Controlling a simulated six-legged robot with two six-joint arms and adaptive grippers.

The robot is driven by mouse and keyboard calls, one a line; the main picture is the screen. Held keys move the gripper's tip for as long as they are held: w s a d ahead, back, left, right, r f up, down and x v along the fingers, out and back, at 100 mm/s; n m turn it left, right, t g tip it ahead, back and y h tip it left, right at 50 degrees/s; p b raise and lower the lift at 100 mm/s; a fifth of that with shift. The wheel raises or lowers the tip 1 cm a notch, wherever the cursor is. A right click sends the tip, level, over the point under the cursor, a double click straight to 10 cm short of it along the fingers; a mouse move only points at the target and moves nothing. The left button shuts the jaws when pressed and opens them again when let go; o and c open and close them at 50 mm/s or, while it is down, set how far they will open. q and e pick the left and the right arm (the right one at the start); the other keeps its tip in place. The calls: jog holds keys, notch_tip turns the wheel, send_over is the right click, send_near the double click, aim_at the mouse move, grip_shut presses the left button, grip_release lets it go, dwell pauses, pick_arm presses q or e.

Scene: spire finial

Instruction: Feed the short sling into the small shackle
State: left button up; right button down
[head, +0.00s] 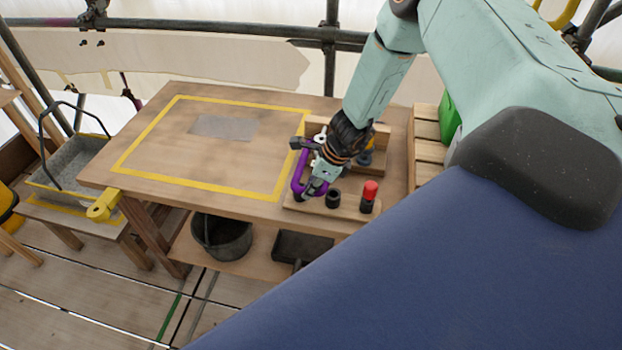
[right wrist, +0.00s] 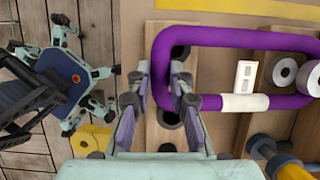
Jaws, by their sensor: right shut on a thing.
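The short sling is a purple loop (head: 297,176) with a pale sleeve, at the right end of the table in the head view. In the right wrist view the sling (right wrist: 230,36) spans the upper right, and its left side runs between my fingers. My right gripper (head: 314,183) is shut on this side of the sling, just above a wooden holder. Its fingers also show in the right wrist view (right wrist: 160,95). I cannot make out the small shackle for certain in either view. My left gripper is not in view.
The wooden holder (head: 346,210) carries a black cylinder (head: 333,199) and a red-topped one (head: 369,197). A bucket (head: 222,238) stands on the shelf below. A grey tray (head: 68,165) is at left.

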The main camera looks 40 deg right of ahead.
jog(key=c, duration=1.1)
grip_release()
jog(key=shift+c, duration=0.2)
notch_tip(320, 180, up, 10)
dwell(0.4)
dwell(0.4)
